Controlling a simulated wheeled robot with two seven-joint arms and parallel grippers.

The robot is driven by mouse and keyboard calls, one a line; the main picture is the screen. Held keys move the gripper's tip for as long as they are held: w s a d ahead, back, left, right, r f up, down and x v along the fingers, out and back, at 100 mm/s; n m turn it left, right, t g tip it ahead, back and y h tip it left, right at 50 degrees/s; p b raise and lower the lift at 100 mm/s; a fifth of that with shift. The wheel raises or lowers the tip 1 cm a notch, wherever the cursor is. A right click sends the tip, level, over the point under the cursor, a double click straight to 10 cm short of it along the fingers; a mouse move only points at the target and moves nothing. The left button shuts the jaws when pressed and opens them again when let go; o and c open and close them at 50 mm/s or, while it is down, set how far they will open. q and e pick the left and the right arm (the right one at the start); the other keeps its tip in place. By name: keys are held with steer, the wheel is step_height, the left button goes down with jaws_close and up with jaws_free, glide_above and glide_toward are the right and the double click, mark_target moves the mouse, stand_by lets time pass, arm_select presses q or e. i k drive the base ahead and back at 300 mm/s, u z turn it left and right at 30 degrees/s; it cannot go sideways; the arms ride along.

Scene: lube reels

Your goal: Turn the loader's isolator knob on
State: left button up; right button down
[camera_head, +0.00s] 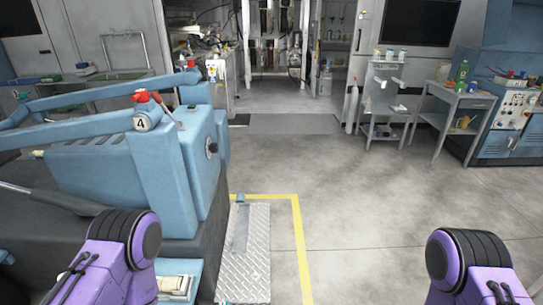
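A blue machine (160,160), which looks like the loader, stands at the left, with a round "4" marker (141,122) on it. A red part (145,97) sits on top near the marker. A small dark round knob or fitting (212,149) is on its right-hand face. I cannot tell which of these is the isolator knob, or how it is set. Only purple and black links of my two arms show, at the bottom left and bottom right. Neither gripper is in view, and nothing of mine visibly touches the red part or the dark fitting.
A tread-plate step (245,265) lies beside the machine, edged by a yellow floor line (299,240). The floor (370,210) at centre and right is clear. A grey trolley (385,100), a side table (455,98) and a blue cabinet (500,145) stand at the back right.

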mark_target(213, 148)
steer(key=z, duration=1.15)
steer(key=i, duration=1.55)
steer(key=u, duration=0.75)
steer(key=i, duration=0.8)
steer(key=u, duration=0.85)
